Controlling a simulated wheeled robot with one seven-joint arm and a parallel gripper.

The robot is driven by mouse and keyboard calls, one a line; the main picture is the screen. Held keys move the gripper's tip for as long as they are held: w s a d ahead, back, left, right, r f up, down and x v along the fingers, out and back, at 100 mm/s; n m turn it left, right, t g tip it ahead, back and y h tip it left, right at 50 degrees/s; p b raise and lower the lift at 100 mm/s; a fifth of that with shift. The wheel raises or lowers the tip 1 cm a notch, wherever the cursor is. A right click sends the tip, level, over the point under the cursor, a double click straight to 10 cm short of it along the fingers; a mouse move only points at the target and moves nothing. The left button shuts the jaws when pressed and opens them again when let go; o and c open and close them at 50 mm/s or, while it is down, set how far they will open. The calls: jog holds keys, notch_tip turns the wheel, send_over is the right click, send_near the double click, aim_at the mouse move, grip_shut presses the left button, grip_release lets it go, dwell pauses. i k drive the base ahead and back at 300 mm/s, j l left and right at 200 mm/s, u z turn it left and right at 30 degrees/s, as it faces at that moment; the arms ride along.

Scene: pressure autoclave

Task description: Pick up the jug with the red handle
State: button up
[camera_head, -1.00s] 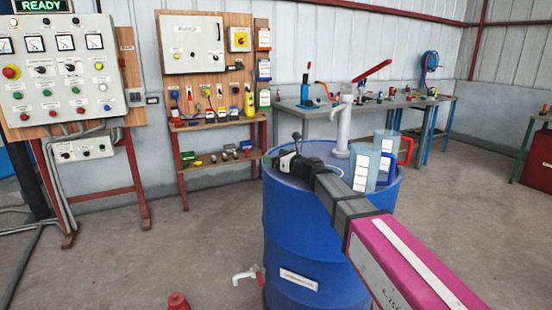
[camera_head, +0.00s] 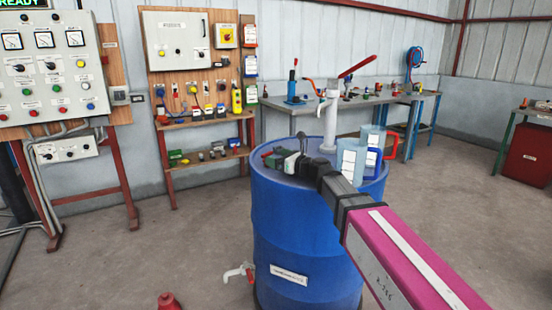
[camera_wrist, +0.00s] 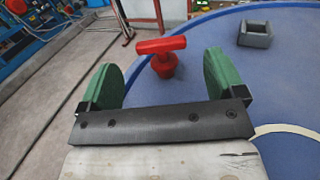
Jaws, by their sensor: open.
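The jug with the red handle (camera_head: 378,135) stands upright on the blue barrel's lid, on its right side; its red handle (camera_head: 393,146) points right. A similar jug with a blue handle (camera_head: 350,160) stands in front of it and partly hides it. My gripper (camera_head: 276,158) is over the left part of the lid, well left of both jugs. In the wrist view its green fingers (camera_wrist: 163,75) are wide apart with nothing held. A red T-shaped knob (camera_wrist: 162,58) on the lid shows just beyond them. Neither jug shows in the wrist view.
The blue barrel (camera_head: 300,230) has a tap (camera_head: 240,272) low on its left. A white hand pump with a red lever (camera_head: 328,120) stands at the back of the lid, left of the jugs. A workbench (camera_head: 285,106) stands behind. A grey square block (camera_wrist: 255,34) is on the lid.

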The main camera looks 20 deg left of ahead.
aim_at(375, 136)
jog(key=k, duration=1)
